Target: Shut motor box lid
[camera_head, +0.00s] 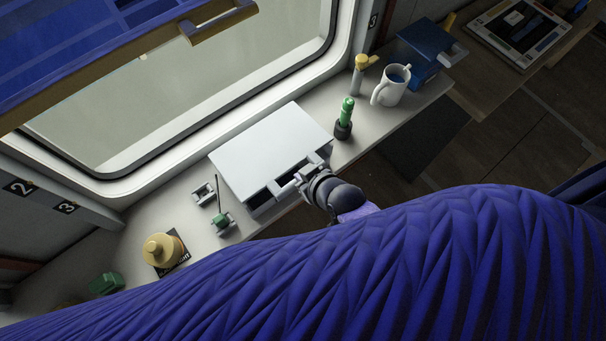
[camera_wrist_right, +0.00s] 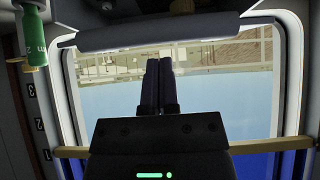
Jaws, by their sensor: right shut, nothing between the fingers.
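The motor box (camera_head: 262,200) stands on the pale ledge under the window. Its flat light-grey lid (camera_head: 268,150) covers most of it from above, and a dark gap shows along the front edge, so the lid does not look fully down. My right gripper (camera_head: 298,180) is at the front edge of the box. I cannot tell whether it touches the lid. In the right wrist view its two dark fingers (camera_wrist_right: 158,85) are together with nothing between them. A grey slab (camera_wrist_right: 158,32) crosses above the fingertips there. My left gripper is not in view.
A green-topped tool (camera_head: 345,118), a mug (camera_head: 391,86) and a blue box (camera_head: 425,50) stand right of the motor box. Small green parts (camera_head: 220,221) and a yellow knob (camera_head: 160,250) lie left. A blue pleated surface (camera_head: 400,265) fills the front.

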